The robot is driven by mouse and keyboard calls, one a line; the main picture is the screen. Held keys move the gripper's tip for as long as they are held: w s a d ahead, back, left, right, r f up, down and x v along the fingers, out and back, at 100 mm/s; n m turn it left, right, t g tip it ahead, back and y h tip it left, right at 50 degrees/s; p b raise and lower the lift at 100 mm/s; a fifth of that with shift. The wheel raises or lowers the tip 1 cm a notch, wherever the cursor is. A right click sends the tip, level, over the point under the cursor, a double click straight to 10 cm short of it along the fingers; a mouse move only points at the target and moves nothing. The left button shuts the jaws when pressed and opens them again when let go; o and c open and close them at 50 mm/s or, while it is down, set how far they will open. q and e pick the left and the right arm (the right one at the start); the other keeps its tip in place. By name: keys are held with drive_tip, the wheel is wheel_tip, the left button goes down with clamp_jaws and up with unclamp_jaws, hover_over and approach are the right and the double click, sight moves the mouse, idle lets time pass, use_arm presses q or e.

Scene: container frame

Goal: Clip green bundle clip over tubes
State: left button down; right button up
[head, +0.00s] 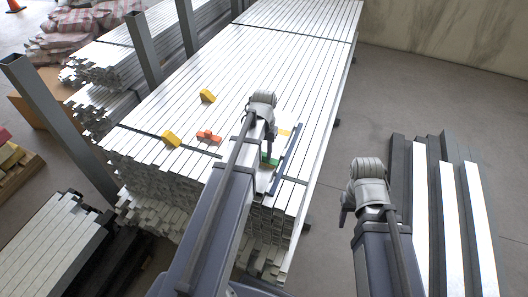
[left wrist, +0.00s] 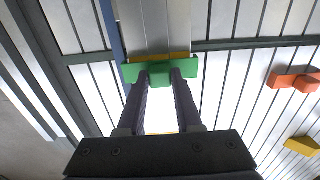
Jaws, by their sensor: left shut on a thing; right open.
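The green bundle clip (head: 270,159) is held low over the front right of the tube stack. My left gripper (head: 269,145) is shut on it. In the left wrist view my left gripper (left wrist: 161,76) grips the middle of the green clip (left wrist: 131,73). The clip lies across the near end of a short bundle of grey tubes (left wrist: 158,28). I cannot tell whether it is around the tubes or only against them. A yellow edge (left wrist: 160,56) shows just beyond the clip. My right gripper (head: 345,212) is open and empty, off to the right of the stack.
On the stack (head: 250,60) lie an orange-red clip (head: 208,136) and two yellow blocks (head: 172,138) (head: 207,96). A blue strip (head: 288,153) runs beside the bundle. Grey posts (head: 145,48) stand at the left. Dark and white beams (head: 450,200) lie at the right.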

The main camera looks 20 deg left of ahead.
use_arm(q)
drive_tip(key=shift+f+b, duration=0.8)
drive_tip(key=shift+f, duration=0.1)
unclamp_jaws()
drive_tip(key=shift+r, duration=0.1)
idle(0.7)
drive_tip(key=shift+r, duration=0.1)
wheel_tip(320, 180, up, 7)
drive_tip(key=p, duration=0.7)
idle(0.7)
